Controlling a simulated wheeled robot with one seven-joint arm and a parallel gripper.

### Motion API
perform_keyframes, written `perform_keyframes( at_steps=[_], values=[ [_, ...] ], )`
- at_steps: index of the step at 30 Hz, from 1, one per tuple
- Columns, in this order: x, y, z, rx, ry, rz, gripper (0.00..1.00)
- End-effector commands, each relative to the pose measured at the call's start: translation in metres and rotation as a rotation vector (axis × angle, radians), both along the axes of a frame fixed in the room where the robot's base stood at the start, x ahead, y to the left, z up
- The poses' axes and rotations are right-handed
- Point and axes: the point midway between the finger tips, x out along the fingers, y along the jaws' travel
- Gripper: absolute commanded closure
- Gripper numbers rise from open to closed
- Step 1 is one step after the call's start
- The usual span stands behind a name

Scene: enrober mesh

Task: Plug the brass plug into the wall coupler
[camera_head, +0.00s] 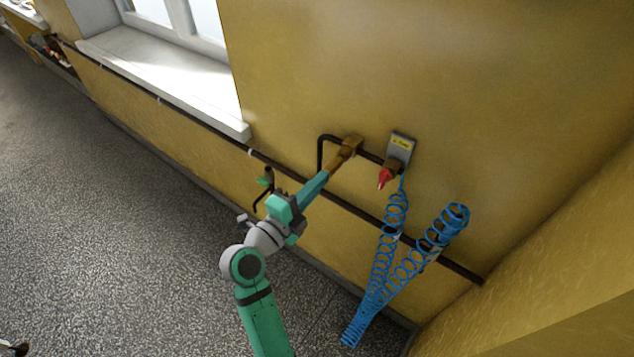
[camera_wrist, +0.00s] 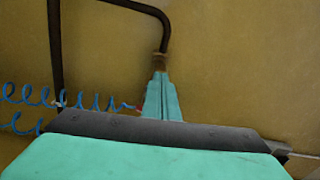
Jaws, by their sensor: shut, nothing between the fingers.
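My gripper (camera_head: 326,175) is shut and empty, its teal fingers together. In the wrist view the fingertips (camera_wrist: 160,75) end right at a brown-brass fitting (camera_wrist: 160,62) on the end of a dark bent pipe. The same fitting (camera_head: 346,150) lies in line beyond the fingers in the head view; I cannot tell whether they touch. To its right, a grey wall box with a yellow label (camera_head: 401,145) has a brown piece with a red end (camera_head: 385,178) below it. A blue coiled hose (camera_head: 387,240) hangs there. I cannot clearly tell the brass plug apart from these fittings.
A dark pipe (camera_head: 355,213) runs along the yellow wall (camera_head: 430,60). A white window sill (camera_head: 165,78) juts out at upper left. A green-handled fitting (camera_head: 265,182) is on the pipework left of my arm. The speckled floor (camera_head: 110,240) is open at left.

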Motion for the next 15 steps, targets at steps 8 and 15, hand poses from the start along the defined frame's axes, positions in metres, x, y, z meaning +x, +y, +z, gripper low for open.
perform_keyframes(
  at_steps=[8,15],
  values=[
    [-0.007,0.005,0.000,0.000,0.000,-0.001,1.00],
    [-0.022,0.016,0.000,0.001,-0.001,-0.001,1.00]
  ],
)
